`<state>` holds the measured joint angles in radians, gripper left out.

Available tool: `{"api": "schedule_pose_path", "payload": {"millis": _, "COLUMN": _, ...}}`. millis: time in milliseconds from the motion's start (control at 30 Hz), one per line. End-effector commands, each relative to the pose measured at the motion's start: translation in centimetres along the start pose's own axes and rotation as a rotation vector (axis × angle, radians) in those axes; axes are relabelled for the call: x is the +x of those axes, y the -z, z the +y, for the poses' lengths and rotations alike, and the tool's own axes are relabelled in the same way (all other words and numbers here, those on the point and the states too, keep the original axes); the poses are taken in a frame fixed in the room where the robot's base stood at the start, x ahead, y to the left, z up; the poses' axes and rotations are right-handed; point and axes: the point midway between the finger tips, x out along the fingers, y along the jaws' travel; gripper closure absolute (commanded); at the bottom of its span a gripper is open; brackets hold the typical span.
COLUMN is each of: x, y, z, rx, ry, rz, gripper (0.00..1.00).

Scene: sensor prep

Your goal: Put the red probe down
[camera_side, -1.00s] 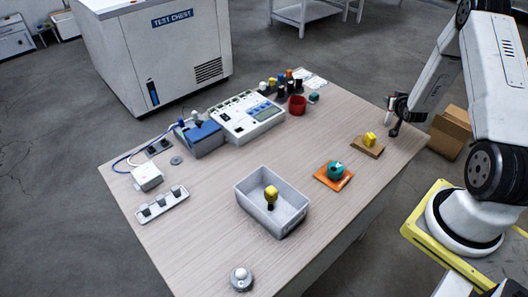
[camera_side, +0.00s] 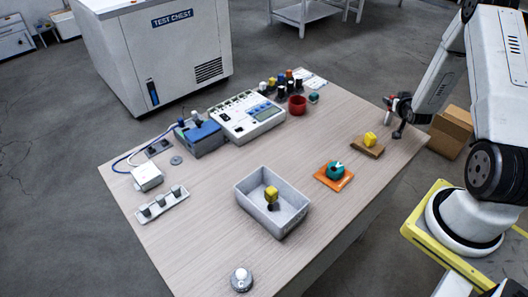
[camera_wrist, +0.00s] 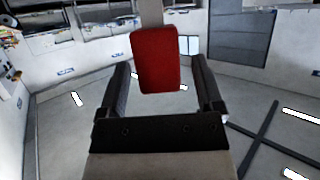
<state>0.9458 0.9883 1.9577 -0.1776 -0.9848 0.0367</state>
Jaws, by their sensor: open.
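The red probe shows in the wrist view as a red block (camera_wrist: 158,58) with a pale grey part above it. It sits between the two dark fingers of my gripper (camera_wrist: 162,72), with gaps visible on both sides. In the side view my gripper (camera_side: 399,112) is at the table's far right edge, and only a small spot of red shows beside it. My gripper is open. Whether the probe rests on anything is hidden.
On the table (camera_side: 215,215) are a grey bin (camera_side: 290,221) with a yellow-topped piece (camera_side: 271,193), a teal round piece (camera_side: 335,171) on an orange mat (camera_side: 323,179), and a yellow block (camera_side: 370,138) on a brown pad (camera_side: 360,148). A red cup (camera_side: 297,105) stands farther back.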

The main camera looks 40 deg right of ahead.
Motion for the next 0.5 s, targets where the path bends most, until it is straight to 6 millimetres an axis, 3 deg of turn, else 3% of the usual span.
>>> {"api": "schedule_pose_path", "payload": {"millis": 500, "x": -6.5, "y": 0.0, "z": 0.0, "rx": 0.000, "ry": -0.001, "rz": -0.001, "gripper": 0.16}}
